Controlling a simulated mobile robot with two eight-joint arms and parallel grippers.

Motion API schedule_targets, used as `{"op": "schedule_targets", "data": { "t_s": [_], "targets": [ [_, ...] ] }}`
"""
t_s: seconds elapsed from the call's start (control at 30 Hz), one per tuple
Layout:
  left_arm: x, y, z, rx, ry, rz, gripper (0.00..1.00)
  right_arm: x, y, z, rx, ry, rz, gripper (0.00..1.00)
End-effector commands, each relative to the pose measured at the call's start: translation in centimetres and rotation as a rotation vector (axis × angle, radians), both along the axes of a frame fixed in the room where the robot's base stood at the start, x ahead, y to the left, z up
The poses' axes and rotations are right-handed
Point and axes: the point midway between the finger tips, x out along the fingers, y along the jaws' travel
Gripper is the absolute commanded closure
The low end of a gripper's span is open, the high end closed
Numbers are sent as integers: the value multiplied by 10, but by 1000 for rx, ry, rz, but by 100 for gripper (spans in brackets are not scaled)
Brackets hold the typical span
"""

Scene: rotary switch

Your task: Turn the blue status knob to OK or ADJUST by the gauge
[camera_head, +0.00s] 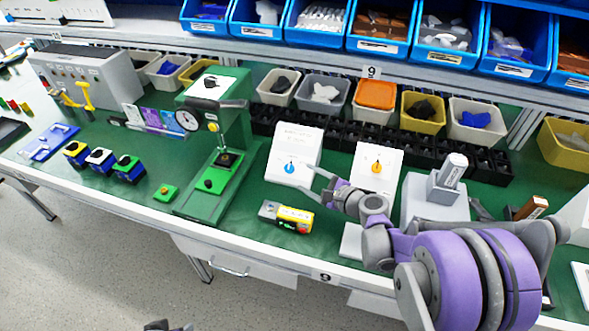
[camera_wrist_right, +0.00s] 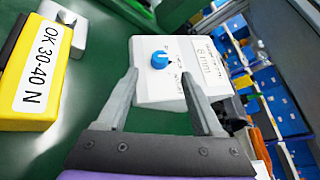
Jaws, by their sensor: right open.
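The blue knob (camera_head: 289,168) is on the sloped face of a white box (camera_head: 295,146) on the green bench. It also shows in the right wrist view (camera_wrist_right: 159,60), with small print around it that I cannot read. My right gripper (camera_head: 316,184) is open and empty, just right of and in front of the knob, its fingers pointing toward it. In the wrist view the knob lies beyond the fingertips, between them and untouched. A yellow gauge (camera_head: 294,216) with a green display lies in front of the box; its label (camera_wrist_right: 43,66) reads OK 30-40 N. The display reading is too small to tell.
A second white box (camera_head: 376,165) with an orange knob stands close on the right. A green press stand (camera_head: 213,180) with a round dial (camera_head: 187,120) is on the left. Black bins line the back. A dark part at the bottom edge (camera_head: 165,326) may be my left gripper.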

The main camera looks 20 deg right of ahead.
Motion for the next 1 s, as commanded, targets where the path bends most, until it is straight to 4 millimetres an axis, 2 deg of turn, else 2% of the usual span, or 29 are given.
{"op": "schedule_targets", "data": {
  "t_s": [0.4,0.8,1.0],
  "targets": [
    [0,0,1,0,0,0,50,52,26,-17,-4,0,5,32],
    [0,0,1,0,0,0,50,59,29,-19,-5,0,3,32],
    [0,0,1,0,0,0,50,59,29,-19,-6,0,4,68]
  ]
}}
